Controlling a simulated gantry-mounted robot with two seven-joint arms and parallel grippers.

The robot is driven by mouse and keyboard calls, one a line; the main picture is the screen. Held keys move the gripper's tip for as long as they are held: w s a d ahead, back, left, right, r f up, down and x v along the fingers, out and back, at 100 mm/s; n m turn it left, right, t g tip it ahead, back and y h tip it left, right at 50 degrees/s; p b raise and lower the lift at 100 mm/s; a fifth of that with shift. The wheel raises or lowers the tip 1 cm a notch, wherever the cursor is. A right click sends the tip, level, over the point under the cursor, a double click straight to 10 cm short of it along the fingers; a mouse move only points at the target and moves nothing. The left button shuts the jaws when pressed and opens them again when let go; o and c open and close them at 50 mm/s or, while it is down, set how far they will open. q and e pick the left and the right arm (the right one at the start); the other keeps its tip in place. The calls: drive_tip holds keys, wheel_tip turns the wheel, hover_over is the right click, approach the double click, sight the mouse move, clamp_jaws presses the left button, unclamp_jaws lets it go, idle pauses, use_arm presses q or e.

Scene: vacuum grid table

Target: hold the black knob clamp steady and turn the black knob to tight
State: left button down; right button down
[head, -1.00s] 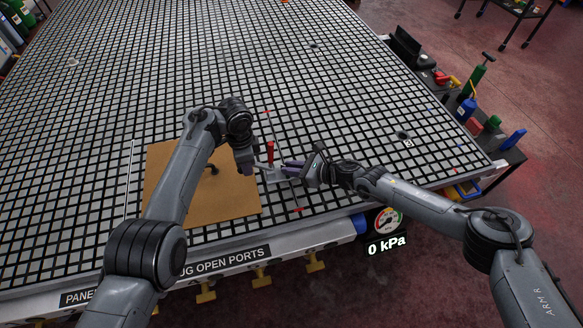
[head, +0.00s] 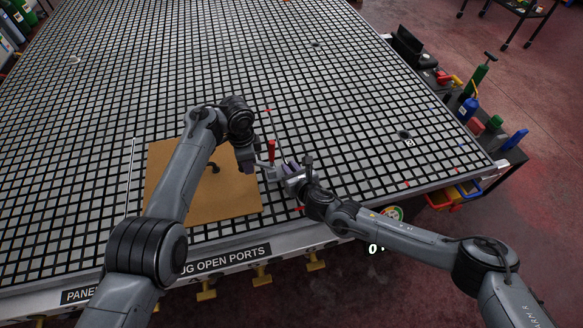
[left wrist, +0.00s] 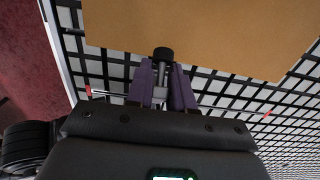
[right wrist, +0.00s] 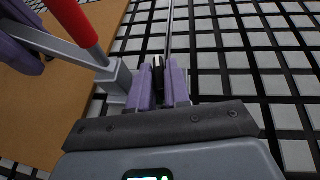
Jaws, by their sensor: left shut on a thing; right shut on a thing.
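The clamp stands near the right edge of the brown panel, with an upright red handle (head: 271,150) and a grey metal body (right wrist: 117,79). My left gripper (head: 250,166) is shut on the clamp's grey bar from the left; a black round end (left wrist: 163,54) shows just beyond its purple fingers. My right gripper (head: 284,172) comes from the right and is shut on a small black part, which I take as the black knob (right wrist: 158,72). The fingers hide most of this knob, so its tightness cannot be read.
The brown panel (head: 230,205) lies flat on the grid table (head: 350,120). A dark hooked shape (head: 212,167) shows on it, partly behind my left arm. Yellow valve handles (head: 262,276) line the front edge. Bottles and tools stand off the right edge.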

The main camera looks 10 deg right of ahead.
drive_tip(key=m+h, duration=0.1)
drive_tip(key=h, duration=0.1)
drive_tip(key=a+m+h, duration=0.1)
drive_tip(key=m+h, duration=0.1)
drive_tip(key=shift+s+m+t, duration=0.1)
drive_tip(key=shift+m+t, duration=0.2)
drive_tip(key=shift+t, duration=0.1)
drive_tip(key=shift+a+m+g+h, duration=0.1)
drive_tip(key=shift+m+g+h, duration=0.4)
drive_tip(key=shift+m+h, duration=1.7)
drive_tip(key=shift+h, duration=0.3)
drive_tip(key=c, duration=1.2)
unclamp_jaws()
drive_tip(key=shift+o, duration=0.2)
drive_tip(key=shift+n, duration=0.3)
